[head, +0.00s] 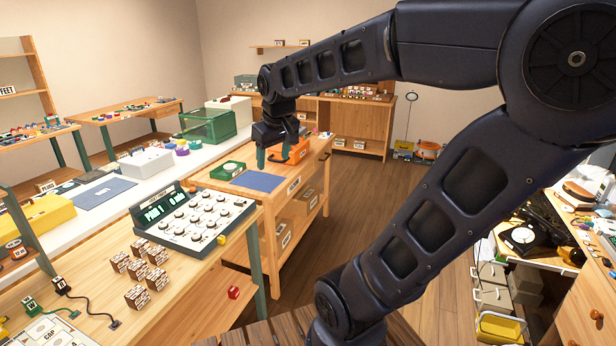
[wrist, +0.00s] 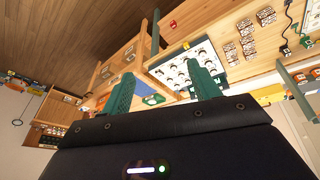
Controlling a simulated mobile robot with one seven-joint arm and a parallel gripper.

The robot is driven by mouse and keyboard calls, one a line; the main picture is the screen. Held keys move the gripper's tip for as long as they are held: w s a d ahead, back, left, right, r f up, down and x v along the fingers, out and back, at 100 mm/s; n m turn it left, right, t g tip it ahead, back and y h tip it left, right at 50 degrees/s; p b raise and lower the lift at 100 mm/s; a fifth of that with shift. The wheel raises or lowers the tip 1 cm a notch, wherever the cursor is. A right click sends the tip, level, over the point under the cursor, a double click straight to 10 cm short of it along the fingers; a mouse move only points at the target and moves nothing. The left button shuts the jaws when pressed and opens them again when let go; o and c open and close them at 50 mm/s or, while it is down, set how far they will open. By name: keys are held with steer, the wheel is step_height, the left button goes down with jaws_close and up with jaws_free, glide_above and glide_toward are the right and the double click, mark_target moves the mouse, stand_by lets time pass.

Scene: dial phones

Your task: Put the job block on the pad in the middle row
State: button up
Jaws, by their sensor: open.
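Several brown-and-white patterned blocks (head: 138,296) stand in a cluster on the wooden bench beside the dial console; they also show in the wrist view (wrist: 246,45). Their print is too small to read, so I cannot tell which one, if any, is the job block. The dial console (head: 193,247) has a lit green display and rows of round dials on a white face; it also shows in the wrist view (wrist: 207,52). I cannot tell which pad is meant. My gripper (head: 275,154) is open and empty above the far wooden cart, apart from the blocks.
A blue mat (head: 257,181) and a green item (head: 227,170) lie on the cart, with an orange object (head: 299,152) behind my gripper. A small red cube (head: 233,292) sits below the bench top. Black cables run by the blocks. The wooden floor (head: 345,205) is clear.

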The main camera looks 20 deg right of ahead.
steer(key=s+d+f+m, duration=0.3)
steer(key=s+d, duration=0.3)
steer(key=s, duration=0.2)
steer(key=shift+d+f+m+t, duration=0.2)
steer(key=shift+f+m+t, duration=0.1)
steer(key=shift+m, duration=0.2)
